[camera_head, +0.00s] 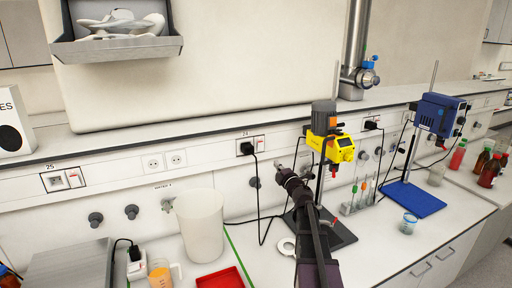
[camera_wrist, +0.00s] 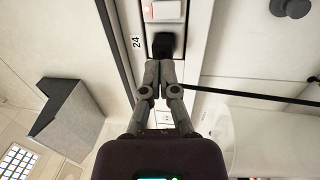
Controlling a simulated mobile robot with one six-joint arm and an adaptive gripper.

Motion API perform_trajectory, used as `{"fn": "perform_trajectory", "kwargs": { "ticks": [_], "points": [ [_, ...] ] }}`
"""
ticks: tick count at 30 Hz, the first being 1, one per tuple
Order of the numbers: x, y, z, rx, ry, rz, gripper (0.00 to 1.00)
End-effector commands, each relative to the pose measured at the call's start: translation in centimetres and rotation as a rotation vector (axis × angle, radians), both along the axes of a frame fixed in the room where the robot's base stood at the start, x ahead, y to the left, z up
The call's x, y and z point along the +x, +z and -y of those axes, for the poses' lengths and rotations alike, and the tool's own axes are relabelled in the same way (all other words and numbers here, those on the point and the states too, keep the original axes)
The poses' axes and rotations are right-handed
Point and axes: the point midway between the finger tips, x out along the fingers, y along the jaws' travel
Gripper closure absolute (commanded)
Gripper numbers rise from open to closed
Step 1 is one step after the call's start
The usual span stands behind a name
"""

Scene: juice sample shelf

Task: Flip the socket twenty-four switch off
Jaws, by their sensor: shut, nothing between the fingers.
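The socket twenty-four switch (camera_head: 259,142) is a white rocker at the right of its wall plate, beside a black plug (camera_head: 247,148). My gripper (camera_head: 280,167) is below and right of the switch in the head view. In the wrist view my gripper (camera_wrist: 158,66) is shut and empty. I cannot tell if it touches the plug.
A yellow stirrer (camera_head: 340,149) on a stand is right of my arm. A black cable hangs from the plug. A white beaker (camera_head: 200,226) and red tray (camera_head: 221,279) are at the lower left. Socket 25 (camera_head: 63,180) is far left. A shelf runs above the sockets.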

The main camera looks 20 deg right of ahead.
Motion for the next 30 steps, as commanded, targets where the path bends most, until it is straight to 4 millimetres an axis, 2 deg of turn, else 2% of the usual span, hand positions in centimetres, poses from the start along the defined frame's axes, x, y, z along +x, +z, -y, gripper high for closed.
{"fn": "perform_trajectory", "kwargs": {
  "ticks": [17, 23, 30],
  "points": [
    [1.1, 0.1, -1.3, 0.000, 0.016, 0.000, 1.00],
    [2.9, 0.4, -1.4, 0.000, 0.018, 0.000, 1.00],
    [6.3, 0.9, -1.5, -0.001, 0.018, 0.000, 1.00]
  ]
}}
